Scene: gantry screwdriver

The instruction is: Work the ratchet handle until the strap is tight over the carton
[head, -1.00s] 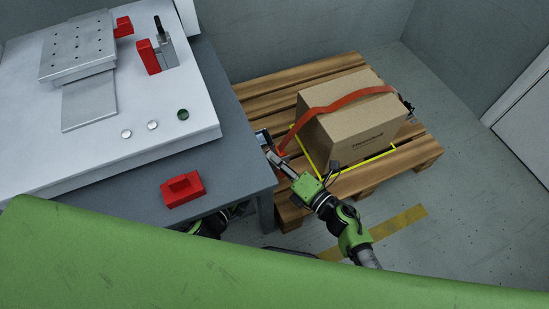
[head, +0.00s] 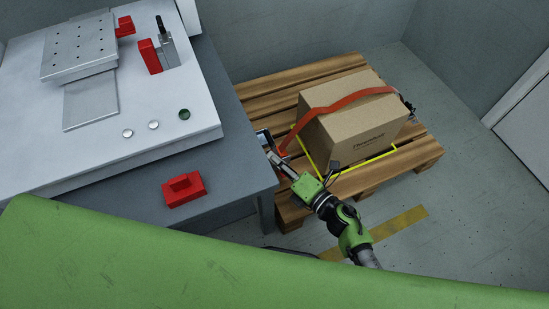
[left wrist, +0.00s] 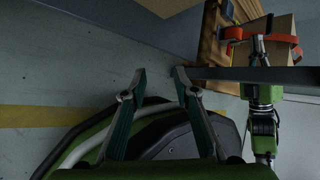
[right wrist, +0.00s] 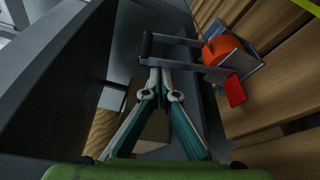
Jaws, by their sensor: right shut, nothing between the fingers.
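The carton (head: 345,140) stands on the pallet, with the orange strap (head: 340,104) over its top. The strap runs down its left side toward the ratchet. The ratchet handle (head: 263,138) is at the pallet's left edge, partly hidden. In the right wrist view the handle (right wrist: 172,41) is a metal frame with a dark crossbar, beside the orange strap roll (right wrist: 220,49). My right gripper (head: 273,156) is shut and empty, its tips (right wrist: 160,70) right at the handle frame; I cannot tell whether they touch. My left gripper (left wrist: 159,74) is open and empty, away from the carton.
The wooden pallet (head: 270,98) has yellow lines around the carton. A grey table (head: 234,160) stands close on the left, with a red block (head: 184,190) on it; its edge is near my right gripper. Floor to the right is clear.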

